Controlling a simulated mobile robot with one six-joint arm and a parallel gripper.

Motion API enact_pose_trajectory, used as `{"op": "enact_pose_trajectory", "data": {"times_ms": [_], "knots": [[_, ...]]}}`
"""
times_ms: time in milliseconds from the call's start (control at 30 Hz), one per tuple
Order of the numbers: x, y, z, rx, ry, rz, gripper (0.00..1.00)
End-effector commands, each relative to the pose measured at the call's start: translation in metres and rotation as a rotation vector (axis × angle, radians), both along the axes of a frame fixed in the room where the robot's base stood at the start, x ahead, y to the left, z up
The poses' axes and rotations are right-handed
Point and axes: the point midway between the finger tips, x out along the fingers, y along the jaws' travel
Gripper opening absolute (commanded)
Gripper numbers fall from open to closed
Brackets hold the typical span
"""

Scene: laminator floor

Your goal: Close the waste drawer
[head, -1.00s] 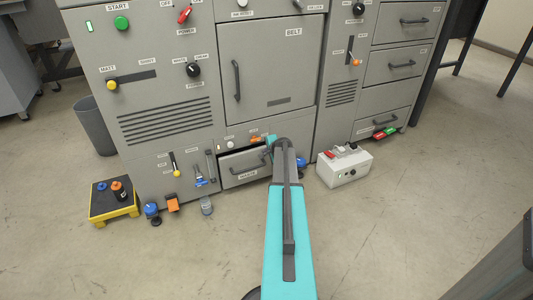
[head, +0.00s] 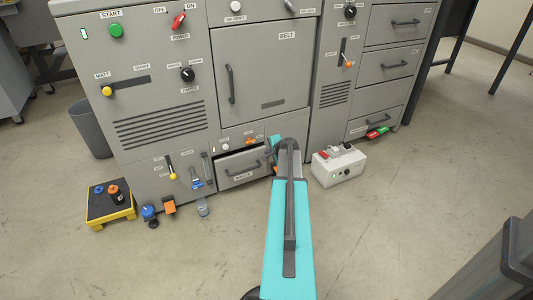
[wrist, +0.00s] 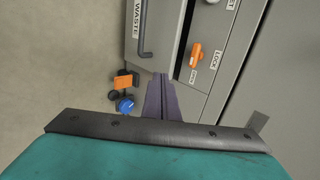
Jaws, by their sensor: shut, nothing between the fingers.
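The waste drawer (head: 238,170) is a grey drawer low in the machine's middle section. It stands partly out, with a dark gap above its front. In the wrist view its labelled front (wrist: 132,32) and dark bar handle (wrist: 143,45) show at the upper left. In the head view the gripper is mostly hidden behind my turquoise arm, at the drawer's right end. I cannot tell whether the fingers touch the drawer.
An orange lock switch (wrist: 196,54) sits on the panel beside the drawer. A white box (head: 338,167) stands on the floor to the right. A yellow stand (head: 110,207) and several small items lie at left. The floor in front is mostly clear.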

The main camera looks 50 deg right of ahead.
Motion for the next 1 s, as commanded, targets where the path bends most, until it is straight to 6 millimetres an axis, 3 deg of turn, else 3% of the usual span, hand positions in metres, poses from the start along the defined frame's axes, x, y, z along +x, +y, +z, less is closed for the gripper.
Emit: {"op": "enact_pose_trajectory", "data": {"times_ms": [300,433,567,667,767,1000], "knots": [[-0.001,0.001,0.001,0.0,0.0,0.001,0.0],[0.001,0.003,-0.001,0.0,0.003,0.006,0.2],[0.007,0.02,-0.01,0.003,0.023,0.039,0.2],[0.015,0.047,-0.025,0.006,0.056,0.093,0.2],[0.026,0.086,-0.045,0.007,0.104,0.173,0.2],[0.041,0.211,-0.107,0.007,0.259,0.441,0.2]]}}
